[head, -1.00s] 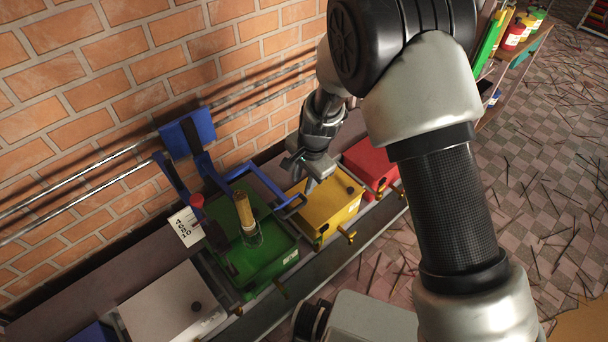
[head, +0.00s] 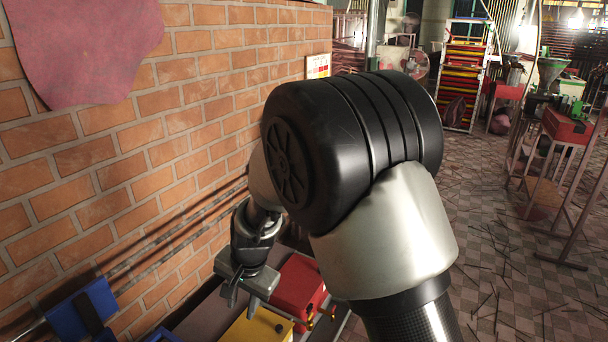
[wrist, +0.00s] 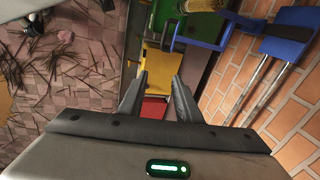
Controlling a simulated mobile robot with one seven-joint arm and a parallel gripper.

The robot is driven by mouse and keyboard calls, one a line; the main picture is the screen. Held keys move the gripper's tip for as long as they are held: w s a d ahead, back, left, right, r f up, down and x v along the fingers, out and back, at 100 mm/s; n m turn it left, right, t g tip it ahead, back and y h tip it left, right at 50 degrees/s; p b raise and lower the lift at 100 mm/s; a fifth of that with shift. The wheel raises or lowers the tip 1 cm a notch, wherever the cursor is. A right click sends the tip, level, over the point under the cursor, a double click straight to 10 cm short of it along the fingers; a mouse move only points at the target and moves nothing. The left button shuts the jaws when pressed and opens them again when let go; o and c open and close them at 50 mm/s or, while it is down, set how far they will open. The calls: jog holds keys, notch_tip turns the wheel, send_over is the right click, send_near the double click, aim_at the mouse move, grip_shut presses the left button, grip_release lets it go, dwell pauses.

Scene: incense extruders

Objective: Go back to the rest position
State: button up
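My gripper (head: 238,290) hangs above the bench in the head view, at the left edge of the yellow box (head: 258,328) and red box (head: 300,285) in the picture. In the wrist view my gripper (wrist: 158,85) has its two dark fingers spread apart. Nothing is between them but the view of the yellow box (wrist: 160,63) and red box (wrist: 153,108) below. My arm's large black joint covers the middle of the head view.
A blue lever pad (head: 85,310) stands by the brick wall (head: 150,150). The wrist view shows a green box (wrist: 193,60), blue handles (wrist: 290,35) and metal rails. Floor at right is open but strewn with sticks. A red machine (head: 568,125) on a stand is farther off.

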jog(key=d+r+n+t, duration=0.1)
jog(key=d+r, duration=0.7)
jog(key=r, duration=0.2)
jog(key=s+d+r+n+t+h, duration=0.1)
jog(key=s+d+r+n+t, duration=0.1)
jog(key=s+d+r, duration=0.65)
jog(key=s+d+r+n+t+h, duration=0.1)
jog(key=s+d+r, duration=0.4)
jog(key=s+d, duration=0.55)
notch_tip(320, 180, up, 16)
jog(key=d+p, duration=0.2)
jog(key=p, duration=1.4)
jog(key=shift+w+n, duration=0.3)
jog(key=shift+w, duration=0.05)
